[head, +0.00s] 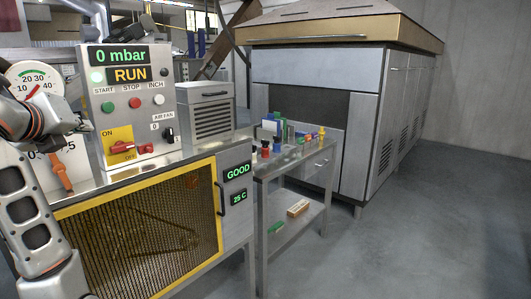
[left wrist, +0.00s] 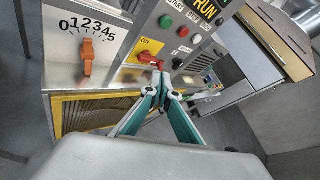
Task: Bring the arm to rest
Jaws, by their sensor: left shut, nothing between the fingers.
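My left arm comes in from the left in the head view, bent in front of the machine. My left gripper (head: 86,127) is partly hidden by its wrist, left of the control box (head: 128,100). In the left wrist view my left gripper (left wrist: 166,92) is shut and empty, its teal fingers meeting at the tips. The tips appear just below the red switch (left wrist: 150,61) on its yellow plate; I cannot tell the gap. The red switch (head: 122,149) lies about level in the head view. My right gripper is not in view.
The orange dial lever (head: 60,170) stands left of the control box. The displays read 0 mbar, RUN, GOOD and 25 C. A yellow-framed mesh door (head: 140,235) is below. A steel side table (head: 290,160) holds small coloured items. The floor (head: 400,240) at right is clear.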

